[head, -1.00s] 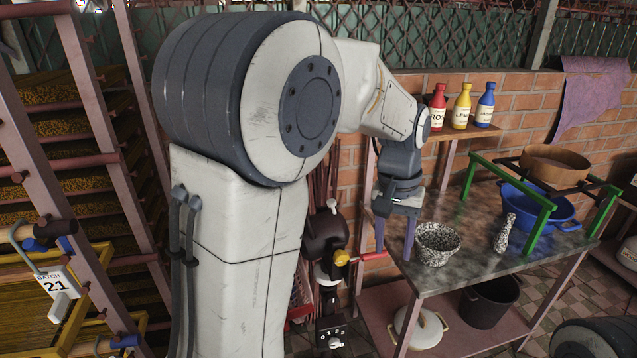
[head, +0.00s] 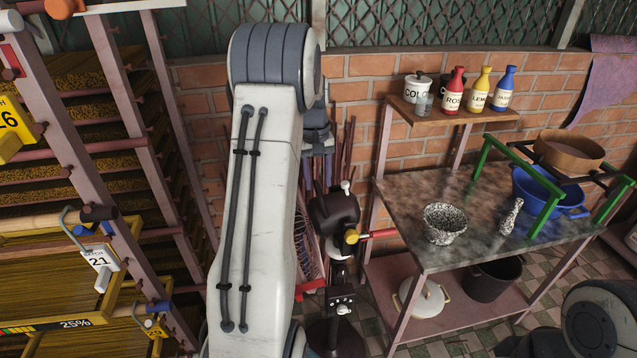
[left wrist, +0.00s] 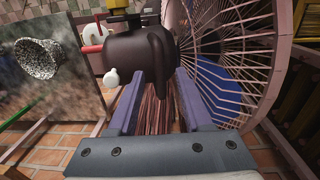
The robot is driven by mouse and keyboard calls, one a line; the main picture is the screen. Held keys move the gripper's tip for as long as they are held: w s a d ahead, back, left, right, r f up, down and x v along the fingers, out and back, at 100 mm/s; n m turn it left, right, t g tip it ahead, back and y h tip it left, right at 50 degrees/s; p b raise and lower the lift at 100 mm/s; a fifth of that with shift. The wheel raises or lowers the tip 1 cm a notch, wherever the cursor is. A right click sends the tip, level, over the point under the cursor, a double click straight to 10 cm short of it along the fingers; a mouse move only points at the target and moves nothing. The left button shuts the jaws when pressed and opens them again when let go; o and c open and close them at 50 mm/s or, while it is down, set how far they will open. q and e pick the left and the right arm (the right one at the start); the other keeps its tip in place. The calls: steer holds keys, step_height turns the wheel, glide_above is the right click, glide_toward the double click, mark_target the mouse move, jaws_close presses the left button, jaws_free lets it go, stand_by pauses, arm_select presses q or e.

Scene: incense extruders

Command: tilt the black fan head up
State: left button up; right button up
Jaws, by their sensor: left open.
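The black fan head (head: 335,210) stands on its stand in the head view, just right of my left arm, with a white knob on top and a yellow-and-red handle at its side. Its round wire cage (head: 305,250) is mostly hidden behind my arm. In the left wrist view, the black fan head (left wrist: 140,55) is close by, with the pink cage (left wrist: 225,60) at its right. My left gripper (left wrist: 158,78) is open, its two purple fingers pointing at the housing; I cannot tell whether they touch it. In the head view the left gripper (head: 317,175) is partly hidden beside the fan. My right gripper is not in view.
Incense racks (head: 90,160) fill the left, and a brick wall (head: 365,90) closes the back.

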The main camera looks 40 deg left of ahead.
arm_select(q)
steer(key=shift+f, duration=1.25)
jaws_close()
steer(key=shift+w+r, duration=0.1)
stand_by(0.4)
